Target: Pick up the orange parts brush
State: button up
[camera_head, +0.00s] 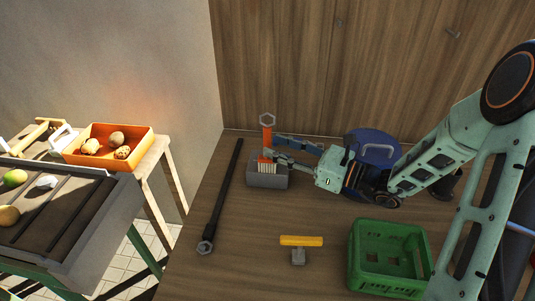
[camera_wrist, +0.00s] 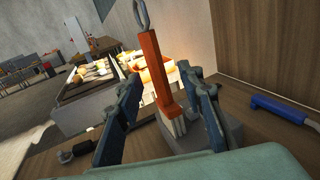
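The orange parts brush (camera_head: 267,140) stands upright, handle up with a metal ring on top and pale bristles down, at a grey block (camera_head: 266,181) on the wooden table. My gripper (camera_head: 274,156) reaches in from the right at the brush's lower handle. In the wrist view, the brush (camera_wrist: 161,72) stands between the two dark blue fingers of my gripper (camera_wrist: 161,88). The fingers are apart, with a visible gap on the left side. The handle is nearer the right finger; I cannot tell whether they touch. The bristles are partly hidden at the block.
A long black bar tool (camera_head: 222,193) lies left of the block. A yellow-handled tool (camera_head: 301,240) and a green crate (camera_head: 365,267) are in front. A blue-lidded round container (camera_head: 376,145) stands behind my arm. An orange tray (camera_head: 77,149) with potatoes is on another table.

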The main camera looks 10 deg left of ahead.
aim_at(268, 144)
jog(key=x, duration=0.3)
jog(key=shift+a, duration=0.35)
grip_shut()
